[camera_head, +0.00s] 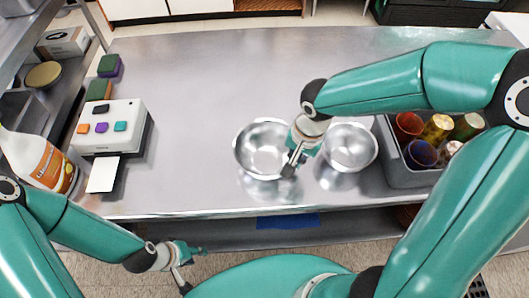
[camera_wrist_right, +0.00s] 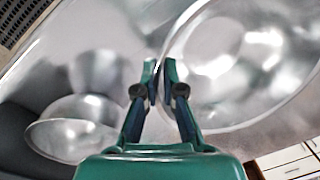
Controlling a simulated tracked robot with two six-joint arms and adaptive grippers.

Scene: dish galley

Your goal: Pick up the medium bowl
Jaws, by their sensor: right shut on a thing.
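Two shiny metal bowls are on the steel table. The left, slightly larger one, which I take as the medium bowl (camera_head: 256,146), is upright, with its inside facing up. My right gripper (camera_head: 291,168) is at its right front rim. In the right wrist view the fingertips (camera_wrist_right: 160,78) are shut on the rim of this bowl (camera_wrist_right: 215,60). I cannot tell whether its base is clear of the table. The other bowl (camera_head: 350,146) stands just to the right, apart from it; it also shows in the wrist view (camera_wrist_right: 72,137). My left gripper (camera_head: 193,265) is open and empty before the table's front edge.
A grey bin (camera_head: 408,178) with several cups and cans stands right of the bowls. A white button box (camera_head: 112,128) with a white card (camera_head: 103,174) is at the left, near sponges (camera_head: 108,66) and a spray bottle (camera_head: 37,160). The table's back middle is clear.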

